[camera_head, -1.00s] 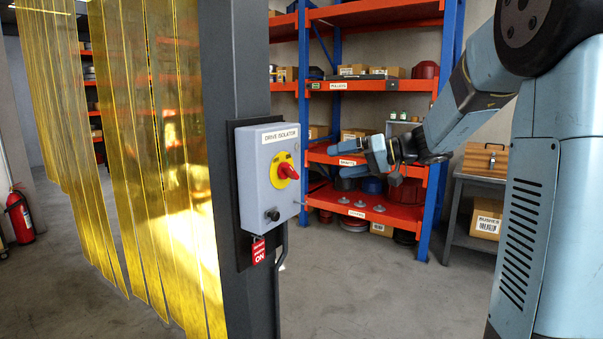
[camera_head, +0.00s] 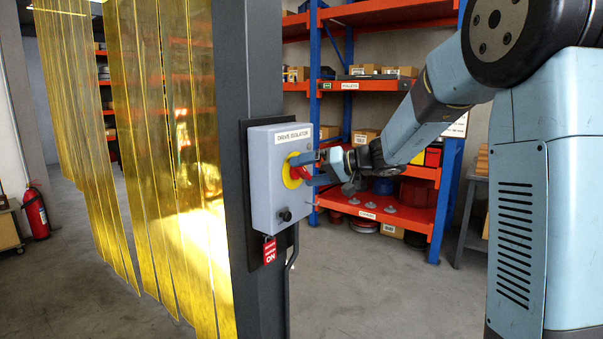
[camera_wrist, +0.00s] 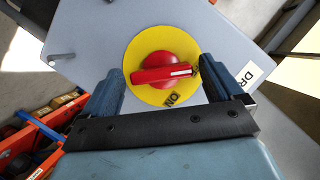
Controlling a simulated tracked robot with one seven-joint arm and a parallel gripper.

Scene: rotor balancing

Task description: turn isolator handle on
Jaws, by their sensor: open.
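The grey drive isolator box (camera_head: 266,200) is mounted on a dark post. Its red handle (camera_head: 300,172) sits on a round yellow plate (camera_head: 290,178) and is partly hidden by my gripper in the head view. In the wrist view the red handle (camera_wrist: 165,72) lies across the yellow plate (camera_wrist: 150,95), with "ON" printed near the plate's lower right edge. My gripper (camera_wrist: 160,80) is open, with one finger on each side of the handle; the right finger is close to the handle's end. I cannot tell whether either finger touches it.
Yellow strip curtains (camera_head: 180,150) hang left of the post (camera_head: 245,100). An orange shelf rack (camera_head: 385,207) stands behind my arm. The floor in front is clear.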

